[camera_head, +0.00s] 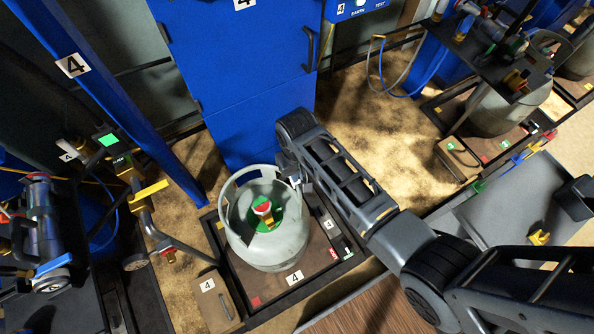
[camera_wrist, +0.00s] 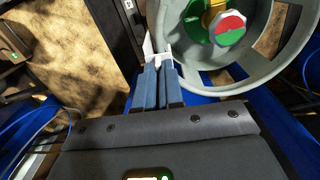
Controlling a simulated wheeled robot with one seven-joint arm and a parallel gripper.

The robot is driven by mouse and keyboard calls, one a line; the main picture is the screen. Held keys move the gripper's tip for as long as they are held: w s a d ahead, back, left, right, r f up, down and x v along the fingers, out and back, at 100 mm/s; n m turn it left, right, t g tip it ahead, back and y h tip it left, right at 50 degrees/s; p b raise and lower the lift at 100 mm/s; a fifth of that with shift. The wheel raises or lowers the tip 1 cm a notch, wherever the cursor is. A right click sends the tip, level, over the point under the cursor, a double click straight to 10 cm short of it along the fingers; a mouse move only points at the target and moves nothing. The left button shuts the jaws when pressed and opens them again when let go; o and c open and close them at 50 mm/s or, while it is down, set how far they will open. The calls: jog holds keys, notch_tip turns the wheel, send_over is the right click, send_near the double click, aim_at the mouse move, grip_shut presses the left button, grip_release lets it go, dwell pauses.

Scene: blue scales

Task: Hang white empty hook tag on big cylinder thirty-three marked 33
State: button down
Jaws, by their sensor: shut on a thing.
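A big grey-green cylinder (camera_head: 268,247) stands upright on a dark scale platform; no 33 is readable on it. Its open collar ring surrounds a valve with a red, white and green cap (camera_head: 262,207). The collar (camera_wrist: 276,82) fills the upper right in the wrist view, with the valve cap (camera_wrist: 229,28) inside it. My gripper (camera_wrist: 157,68) is shut on a white hook tag (camera_wrist: 149,47), whose pointed part sticks up beyond the fingertips, close beside the collar's outer side. Whether they touch is unclear. In the head view my gripper (camera_head: 301,184) is at the collar's right edge, partly hidden by my arm.
The scale platform (camera_head: 238,307) carries labels marked 4, and a blue cabinet (camera_head: 245,80) rises behind it. A blue post (camera_head: 110,100) and hoses stand at left. Another cylinder (camera_head: 500,110) stands on a scale at upper right. A grey tray (camera_head: 515,210) lies right.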

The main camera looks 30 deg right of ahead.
jog(key=shift+f+b, duration=0.6)
jog(key=shift+f, duration=0.55)
jog(key=shift+s+f+b, duration=0.15)
jog(key=shift+f+b, duration=0.2)
jog(key=shift+f, duration=0.55)
jog(key=c, duration=1.2)
grip_release()
jog(key=shift+r, duration=0.15)
